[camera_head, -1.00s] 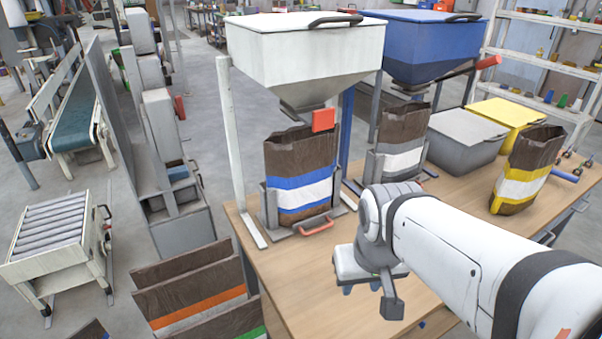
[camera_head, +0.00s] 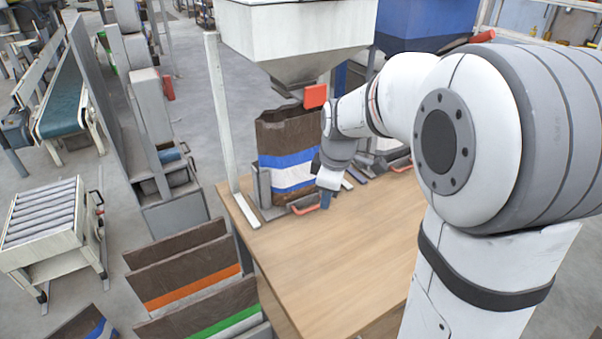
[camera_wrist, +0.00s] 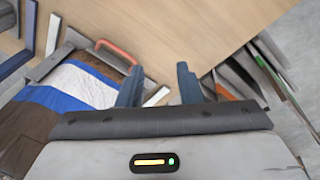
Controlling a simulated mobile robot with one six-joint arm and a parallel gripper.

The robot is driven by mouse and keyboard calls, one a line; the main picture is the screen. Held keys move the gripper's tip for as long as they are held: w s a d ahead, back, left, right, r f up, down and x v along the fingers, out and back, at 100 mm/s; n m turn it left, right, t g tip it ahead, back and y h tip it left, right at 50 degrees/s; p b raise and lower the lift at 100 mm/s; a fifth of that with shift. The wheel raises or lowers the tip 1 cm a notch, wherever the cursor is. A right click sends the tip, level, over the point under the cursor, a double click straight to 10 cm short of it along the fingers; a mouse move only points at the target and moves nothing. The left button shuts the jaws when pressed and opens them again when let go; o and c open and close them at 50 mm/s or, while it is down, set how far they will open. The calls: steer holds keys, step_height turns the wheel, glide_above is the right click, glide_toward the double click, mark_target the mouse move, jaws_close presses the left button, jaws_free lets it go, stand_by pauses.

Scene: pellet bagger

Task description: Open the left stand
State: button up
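The left stand (camera_head: 265,190) is a grey frame on the table under the white hopper. It holds a brown bag with blue and white bands (camera_head: 286,160), upright. A red handle (camera_head: 304,210) is at the stand's front foot; it also shows in the wrist view (camera_wrist: 118,52). My gripper (camera_head: 326,201) is just to the right of the handle in the head view, fingers pointing down. In the wrist view, its two blue fingers (camera_wrist: 158,82) are apart with nothing between them, and the handle lies outside them to the left. My arm hides part of the bag's right side.
The white hopper (camera_head: 295,35) with a red lever (camera_head: 316,96) hangs over the bag. A blue hopper (camera_head: 425,25) is to its right, partly behind my arm. Brown bags (camera_head: 190,290) stand left of the table. The wooden table front (camera_head: 335,265) is clear.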

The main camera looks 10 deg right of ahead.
mark_target(313, 207)
steer(key=w+f+n, duration=0.9)
steer(key=w, duration=0.5)
steer(key=shift+n, duration=0.3)
steer(key=f, duration=0.5)
steer(key=w+f, duration=0.1)
steer(key=f, duration=0.2)
steer(key=shift+a, duration=0.2)
jaws_close()
steer(key=shift+w+r, duration=0.1)
